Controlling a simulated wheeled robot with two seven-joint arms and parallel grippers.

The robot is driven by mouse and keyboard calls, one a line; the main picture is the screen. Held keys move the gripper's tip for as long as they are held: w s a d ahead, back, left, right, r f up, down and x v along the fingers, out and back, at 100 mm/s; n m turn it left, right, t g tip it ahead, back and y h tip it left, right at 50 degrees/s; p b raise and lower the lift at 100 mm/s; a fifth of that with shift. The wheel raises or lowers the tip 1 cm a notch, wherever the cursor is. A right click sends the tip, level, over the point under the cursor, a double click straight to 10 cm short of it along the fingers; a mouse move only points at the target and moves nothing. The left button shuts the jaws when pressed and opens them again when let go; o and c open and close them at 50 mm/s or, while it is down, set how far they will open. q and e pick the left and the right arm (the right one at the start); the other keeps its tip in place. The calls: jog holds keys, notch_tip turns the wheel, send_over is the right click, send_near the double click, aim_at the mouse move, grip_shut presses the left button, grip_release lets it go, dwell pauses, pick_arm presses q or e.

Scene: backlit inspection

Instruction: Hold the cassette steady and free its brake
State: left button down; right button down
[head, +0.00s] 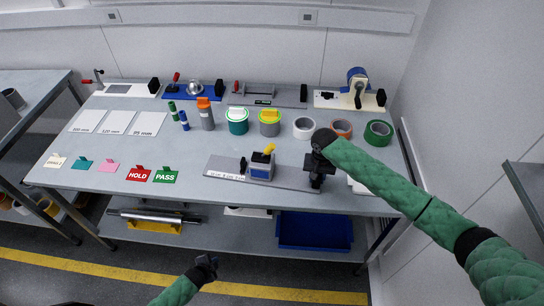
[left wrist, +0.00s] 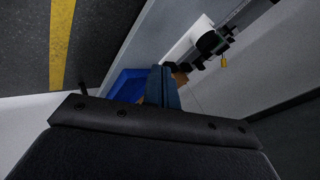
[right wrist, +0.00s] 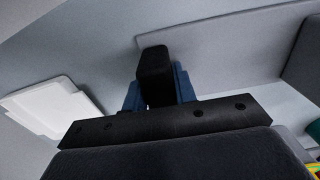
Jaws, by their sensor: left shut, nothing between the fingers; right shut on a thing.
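The cassette (head: 260,172), a small grey and blue box with a yellow lever (head: 269,149) on top, sits on a labelled grey plate (head: 292,183) near the table's front edge. A black upright (head: 242,164) stands just left of it. My right gripper (head: 316,178) is at the plate's right end, apart from the cassette. In the right wrist view its blue fingers (right wrist: 158,94) are shut on a black block (right wrist: 154,66). My left gripper (head: 207,264) is shut and empty, low in front of the table; its blue fingers show in the left wrist view (left wrist: 164,88).
Tape rolls, tins and bottles stand behind the cassette. Red HOLD (head: 138,175) and green PASS (head: 165,176) cards lie to its left. A blue bin (head: 314,231) is on the lower shelf. The table's front edge lies between my left gripper and the cassette.

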aim_at(268, 151)
jog(key=shift+f, duration=0.15)
pick_arm(q)
jog(key=w+d+r+m+t+h, duration=0.1)
jog(key=w+d+r+m+h, duration=0.2)
jog(key=r, duration=0.5)
jog(key=w+d+r+m+t, duration=0.15)
jog(key=w+r+m, duration=0.25)
jog(key=r, duration=0.4)
jog(key=d+r+m+h, duration=0.2)
jog(key=d+r+m, duration=0.25)
jog(key=r, duration=0.45)
jog(key=d+r+m+h, duration=0.2)
jog(key=d+r+m, duration=0.25)
jog(key=r, duration=0.45)
pick_arm(e)
jog(key=shift+s, duration=0.1)
pick_arm(q)
jog(key=w+d+r+t, duration=0.1)
jog(key=w+d+r, duration=0.25)
jog(key=r, duration=0.35)
jog(key=w+d+r+t, duration=0.1)
jog(key=w+d+r, duration=0.1)
jog(key=d+r, duration=0.3)
jog(key=w+d, duration=0.1)
jog(key=w, duration=0.8)
jog(key=shift+w+d+r+y, duration=0.15)
jog(key=shift+w+r+y, duration=0.15)
jog(key=shift+r+y, duration=0.1)
